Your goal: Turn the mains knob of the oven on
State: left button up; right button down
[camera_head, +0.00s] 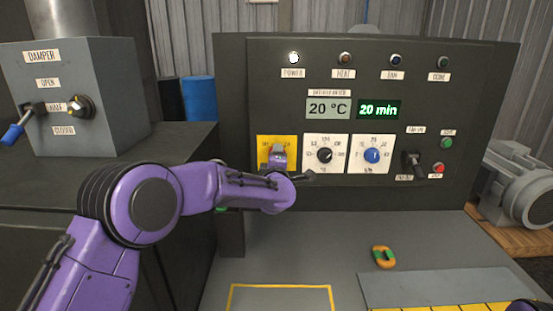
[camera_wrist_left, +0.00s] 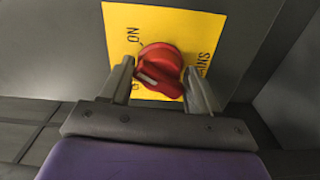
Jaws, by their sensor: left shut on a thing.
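The mains knob (camera_wrist_left: 162,62) is red and sits on a yellow plate (camera_wrist_left: 205,30) marked ON and MAINS in the left wrist view. A pale mark on the knob faces the lower left of that view; another label there is partly hidden. My left gripper (camera_wrist_left: 160,78) has one finger on each side of the knob and is shut on it. In the head view my left gripper (camera_head: 278,158) covers most of the knob in front of the yellow plate (camera_head: 262,142). The power lamp (camera_head: 294,58) on the oven panel glows white. My right gripper is out of view.
Right of the plate are a black-pointer dial (camera_head: 325,155), a blue dial (camera_head: 372,155) and a fan lever (camera_head: 413,162). The displays read 20 °C and 20 min. A damper box (camera_head: 85,95) stands left. An orange-green object (camera_head: 383,257) lies on the grey surface below.

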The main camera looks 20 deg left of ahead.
pick_arm(q)
jog(key=shift+m+p, duration=0.3)
jog(key=shift+m, duration=1)
jog(key=o, duration=0.8)
jog(key=shift+s, duration=0.1)
jog(key=b+v, duration=0.4)
jog(key=v, duration=0.6)
jog(key=shift+s+d, duration=0.1)
jog(key=shift+s, duration=0.1)
